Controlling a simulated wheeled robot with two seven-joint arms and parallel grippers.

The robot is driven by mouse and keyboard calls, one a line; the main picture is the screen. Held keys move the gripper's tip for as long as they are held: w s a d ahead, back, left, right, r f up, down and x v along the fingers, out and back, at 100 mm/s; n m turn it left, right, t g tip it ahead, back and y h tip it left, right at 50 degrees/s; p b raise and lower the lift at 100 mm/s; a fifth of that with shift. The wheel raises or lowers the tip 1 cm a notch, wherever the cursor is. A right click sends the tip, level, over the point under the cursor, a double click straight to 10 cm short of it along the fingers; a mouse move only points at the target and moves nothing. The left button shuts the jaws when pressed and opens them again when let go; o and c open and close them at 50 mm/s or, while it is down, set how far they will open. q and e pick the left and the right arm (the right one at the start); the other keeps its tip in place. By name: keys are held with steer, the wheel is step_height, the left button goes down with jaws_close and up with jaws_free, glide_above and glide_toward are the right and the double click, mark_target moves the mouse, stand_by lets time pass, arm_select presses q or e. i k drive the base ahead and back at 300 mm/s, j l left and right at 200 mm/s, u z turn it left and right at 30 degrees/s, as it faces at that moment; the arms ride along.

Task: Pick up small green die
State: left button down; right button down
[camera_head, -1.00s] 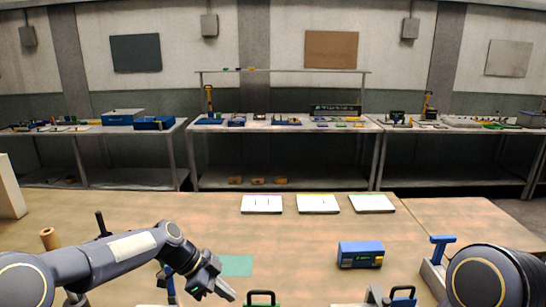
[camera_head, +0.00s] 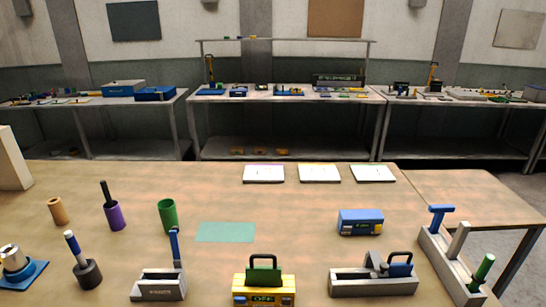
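I cannot tell for sure which thing is the small green die. A green piece with a looped handle (camera_head: 264,268) stands upright in or behind a yellow box (camera_head: 264,289) at the front middle. A green open-topped cup (camera_head: 167,215) stands at the left middle. A flat green mat (camera_head: 225,232) lies bare on the table. Neither of my grippers shows in the head view.
A grey block with a blue handle (camera_head: 160,284), a purple cup (camera_head: 115,215), a dark-based stamp (camera_head: 86,270) and a blue-based fixture (camera_head: 18,265) stand left. A grey tray (camera_head: 374,282) and blue box (camera_head: 360,222) stand right. White pads (camera_head: 319,173) lie behind. The table's middle is clear.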

mark_target(256, 275)
steer(key=u, duration=0.8)
steer(key=l+u, duration=0.4)
steer(key=k+l+u, duration=0.1)
steer(key=u, duration=0.35)
steer(key=k+l+u, duration=0.2)
steer(key=u, duration=0.2)
steer(key=k+l+u, duration=0.15)
steer(key=u, duration=0.25)
steer(key=k+l, duration=0.2)
